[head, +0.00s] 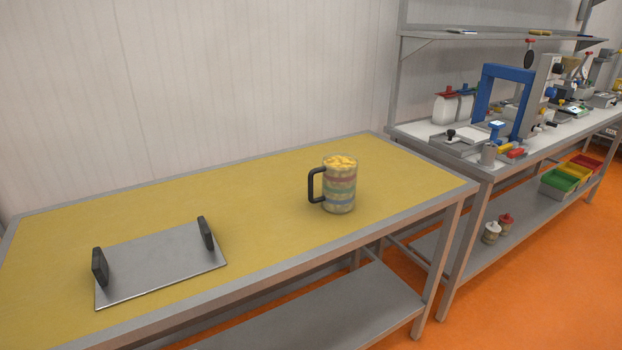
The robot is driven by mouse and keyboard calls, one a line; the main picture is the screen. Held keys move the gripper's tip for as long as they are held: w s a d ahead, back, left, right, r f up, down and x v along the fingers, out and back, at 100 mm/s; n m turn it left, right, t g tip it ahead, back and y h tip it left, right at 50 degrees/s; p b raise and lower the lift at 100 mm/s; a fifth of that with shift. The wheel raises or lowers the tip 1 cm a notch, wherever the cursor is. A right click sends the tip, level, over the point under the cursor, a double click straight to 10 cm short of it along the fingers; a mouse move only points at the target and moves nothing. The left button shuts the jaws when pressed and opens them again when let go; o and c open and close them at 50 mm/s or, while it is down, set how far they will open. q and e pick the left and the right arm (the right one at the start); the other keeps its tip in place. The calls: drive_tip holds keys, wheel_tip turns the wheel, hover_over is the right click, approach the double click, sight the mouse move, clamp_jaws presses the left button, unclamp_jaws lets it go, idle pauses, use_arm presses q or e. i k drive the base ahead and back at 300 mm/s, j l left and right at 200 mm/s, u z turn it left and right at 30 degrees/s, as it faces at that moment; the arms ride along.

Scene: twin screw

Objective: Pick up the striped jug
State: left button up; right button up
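The striped jug (341,187) stands upright on the yellow-topped table (262,189), right of the table's middle. It has coloured bands, a black handle on its left side, and yellow pieces showing at its top. Neither of my grippers shows in the head view, and nothing touches the jug.
A grey metal tray (163,263) with two black upright handles lies on the table's left part. The table around the jug is clear. A workbench (480,165) with a blue frame (503,98) and other equipment stands at the right. A pale wall is behind the table.

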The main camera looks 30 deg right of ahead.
sight(340, 170)
drive_tip(key=u, duration=10.85)
